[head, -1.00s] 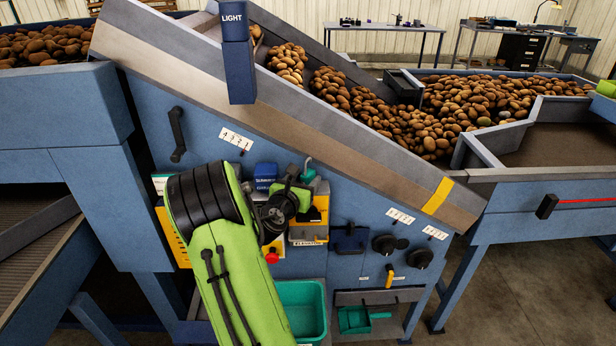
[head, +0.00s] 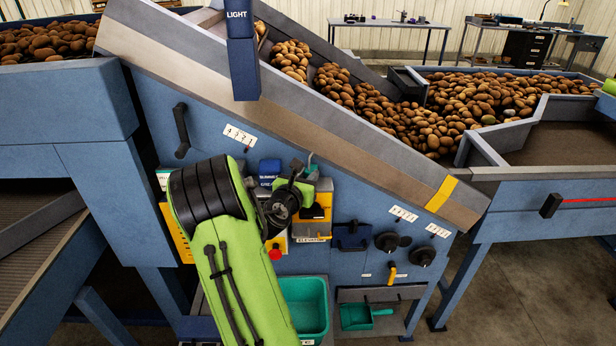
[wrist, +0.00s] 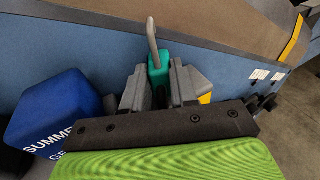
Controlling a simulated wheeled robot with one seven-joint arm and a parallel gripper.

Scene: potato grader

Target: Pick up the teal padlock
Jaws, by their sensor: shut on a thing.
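The teal padlock (wrist: 158,70) stands between the two grey fingers of my gripper (wrist: 156,86) in the wrist view, with its grey shackle pointing up above the fingertips. The fingers are shut on its body and hide its lower part. In the head view only a small teal piece of the padlock (head: 311,168) shows at the end of my green arm. My gripper (head: 300,184) is there in front of the blue machine panel, mostly hidden by my wrist. I cannot tell whether the padlock touches anything below it.
A blue box with white lettering (wrist: 58,115) is close to the left of my gripper. A yellow box (head: 318,210) and a red button (head: 275,253) are near my wrist. Black knobs (head: 386,241) stick out to the right. A teal bin (head: 308,302) sits below.

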